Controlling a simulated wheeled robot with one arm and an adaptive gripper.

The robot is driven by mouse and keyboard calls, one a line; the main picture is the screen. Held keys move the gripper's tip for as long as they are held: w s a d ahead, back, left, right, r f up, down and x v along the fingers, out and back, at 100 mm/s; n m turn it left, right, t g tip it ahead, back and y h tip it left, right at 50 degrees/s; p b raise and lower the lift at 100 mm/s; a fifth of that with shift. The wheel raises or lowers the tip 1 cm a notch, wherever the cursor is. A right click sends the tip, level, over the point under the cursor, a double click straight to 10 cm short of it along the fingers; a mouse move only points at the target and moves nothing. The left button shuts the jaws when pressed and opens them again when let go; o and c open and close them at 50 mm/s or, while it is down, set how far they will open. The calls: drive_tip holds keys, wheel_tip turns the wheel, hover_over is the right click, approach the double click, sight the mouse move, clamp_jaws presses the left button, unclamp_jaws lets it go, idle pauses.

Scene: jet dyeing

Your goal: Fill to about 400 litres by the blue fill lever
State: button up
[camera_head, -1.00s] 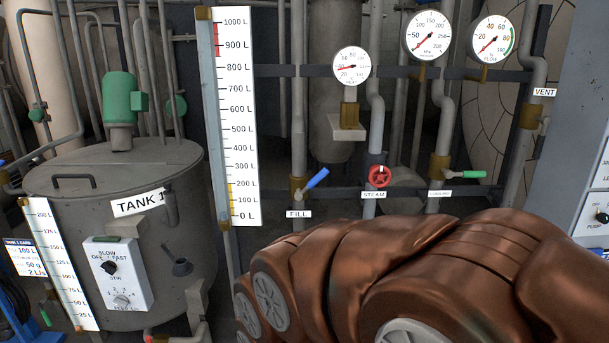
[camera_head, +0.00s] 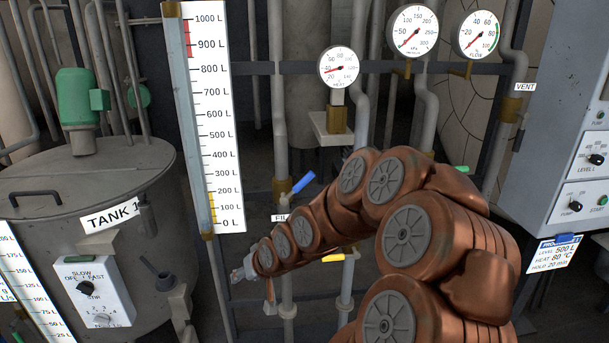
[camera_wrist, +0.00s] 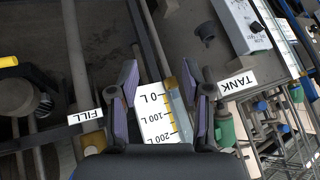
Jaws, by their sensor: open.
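The blue fill lever (camera_head: 303,182) slants up to the right from its brass valve (camera_head: 283,190), above the partly covered FILL label (camera_head: 280,217). The tall white level scale (camera_head: 213,115), marked 0 to 1000 L, stands left of it. I cannot make out a liquid level on it. My gripper (camera_head: 240,273) is small in the head view, below the scale's foot and left of and below the lever, apart from it. In the wrist view my gripper (camera_wrist: 168,75) is open and empty, with the scale's low end (camera_wrist: 160,112) showing between its fingers. The FILL label (camera_wrist: 82,117) is left; I cannot see the lever there.
Tank 1 (camera_head: 60,185) with its switch box (camera_head: 93,290) stands at the left. Vertical pipes and round gauges (camera_head: 339,67) are behind my arm. A control cabinet (camera_head: 565,130) is at the right. My arm hides the steam valve.

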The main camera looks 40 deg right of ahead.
drive_tip(key=w+d+r+m+t+h+p, duration=0.1)
drive_tip(key=w+d+r+m+t, duration=0.15)
drive_tip(key=d, duration=0.35)
drive_tip(key=w+d+r+m+t+h+p, duration=0.1)
drive_tip(key=w+d+r+t, duration=0.15)
drive_tip(key=d, duration=0.25)
drive_tip(key=m+t+h+p, duration=0.2)
drive_tip(key=m+t+h, duration=0.2)
drive_tip(key=m+h, duration=0.1)
approach(306, 183)
drive_tip(key=w, duration=0.3)
drive_tip(key=shift+d+p+x, duration=0.2)
drive_tip(key=shift+p+x, duration=0.35)
drive_tip(key=shift+x, duration=0.75)
drive_tip(key=shift+d+p+x, duration=0.25)
drive_tip(key=shift+p+x, duration=0.25)
drive_tip(key=shift+x, duration=0.8)
drive_tip(key=shift+p+x, duration=0.5)
drive_tip(key=shift+x, duration=0.85)
drive_tip(key=shift+c, duration=0.5)
clamp_jaws()
